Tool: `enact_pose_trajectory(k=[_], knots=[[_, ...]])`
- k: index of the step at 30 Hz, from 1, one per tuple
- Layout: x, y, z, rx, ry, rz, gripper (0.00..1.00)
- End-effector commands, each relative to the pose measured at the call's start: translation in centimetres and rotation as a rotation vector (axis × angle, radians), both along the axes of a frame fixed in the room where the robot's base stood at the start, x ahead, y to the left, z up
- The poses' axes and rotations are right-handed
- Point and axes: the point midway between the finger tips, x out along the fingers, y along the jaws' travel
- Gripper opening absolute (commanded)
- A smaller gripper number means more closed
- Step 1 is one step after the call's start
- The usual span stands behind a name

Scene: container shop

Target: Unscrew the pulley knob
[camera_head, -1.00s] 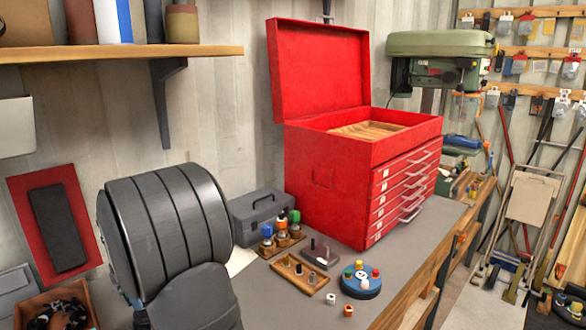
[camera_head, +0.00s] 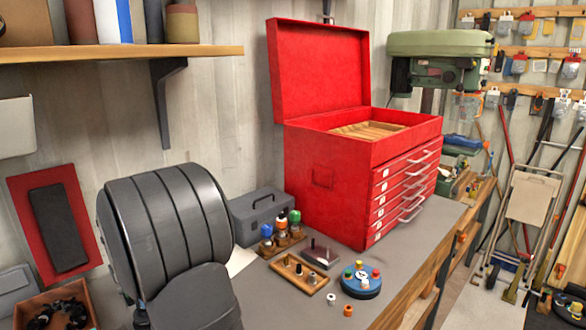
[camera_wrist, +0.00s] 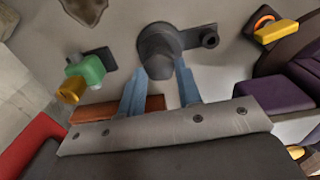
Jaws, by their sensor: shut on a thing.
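In the wrist view my gripper (camera_wrist: 160,68) has two blue-grey fingers on either side of a dark grey, round, knob-like part (camera_wrist: 157,42). The gripper is shut on this part, which I take to be the pulley knob. A dark arm with a ringed end (camera_wrist: 209,39) sticks out beside it to the right. The fingers partly hide the lower side of the part, so I cannot tell how far it is screwed in. In the head view my grey arm stands at the left front, and neither the gripper nor the knob can be made out.
In the wrist view a green and yellow fitting (camera_wrist: 88,70) is at left and purple blocks (camera_wrist: 290,85) at right. In the head view a red tool chest (camera_head: 330,185), a grey toolbox (camera_head: 258,212) and a blue disc (camera_head: 361,285) with coloured caps stand on the bench (camera_head: 420,222).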

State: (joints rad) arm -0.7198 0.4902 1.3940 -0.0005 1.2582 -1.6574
Motion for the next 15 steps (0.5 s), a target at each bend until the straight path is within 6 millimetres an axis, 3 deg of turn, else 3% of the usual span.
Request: enact_pose_trajectory(k=[15], knots=[[0.0,0.0,2.9,0.001,-0.001,-0.002,0.0]])
